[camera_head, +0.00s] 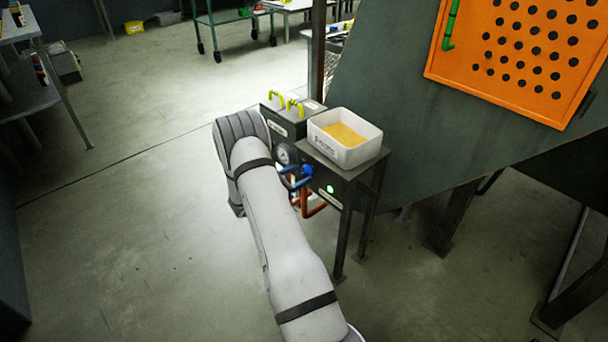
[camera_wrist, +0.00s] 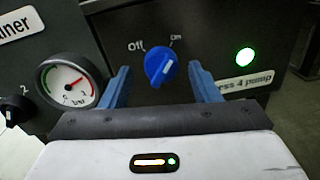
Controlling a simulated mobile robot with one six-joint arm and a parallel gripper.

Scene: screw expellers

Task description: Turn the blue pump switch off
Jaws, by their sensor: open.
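The blue pump switch (camera_wrist: 161,70) is a round knob on a dark panel in the wrist view. "Off" is printed at its upper left and "On" at its upper right. Its white mark leans to the upper right, toward "On". My gripper (camera_wrist: 159,77) is open, with one blue finger on each side of the knob. Gaps show between the fingers and the knob, so it is not gripped. A green lamp (camera_wrist: 245,57) is lit to the right, above a partly hidden label ending in "4 pump". It also shows in the head view (camera_head: 330,189).
A pressure gauge (camera_wrist: 69,82) and a black knob (camera_wrist: 14,109) sit left of the switch. In the head view, a white bin (camera_head: 346,156) of yellow material stands on the panel's stand, with yellow handles (camera_head: 294,104) behind. Orange pipes (camera_head: 313,209) run below. Open floor lies left.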

